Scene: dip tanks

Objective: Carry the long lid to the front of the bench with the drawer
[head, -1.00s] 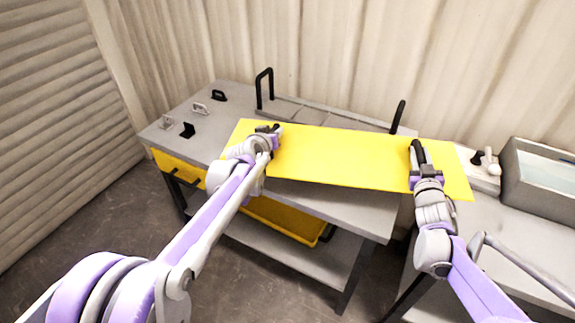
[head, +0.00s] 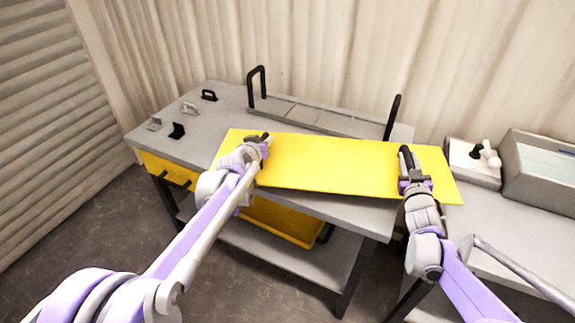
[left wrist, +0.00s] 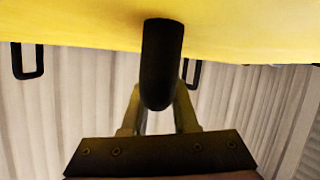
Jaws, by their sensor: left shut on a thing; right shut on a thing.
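The long lid is a flat yellow panel (head: 330,165) with a black handle near each end. It is held over the front part of the grey bench (head: 215,115), which has a yellow drawer (head: 165,170) at its left front. My left gripper (head: 262,140) is shut on the lid's left handle. My right gripper (head: 408,170) is shut on its right handle. In the left wrist view the dark handle (left wrist: 162,65) sits between my fingers under the yellow lid (left wrist: 90,22). The lid hides part of the bench top and its front edge.
A grey tray with two tall black handles (head: 257,88) stands at the bench's back. Several small black and grey brackets (head: 177,131) are on the left of the top. A second bench (head: 500,225) at right bears a grey tank (head: 540,170) and a white fixture (head: 472,165).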

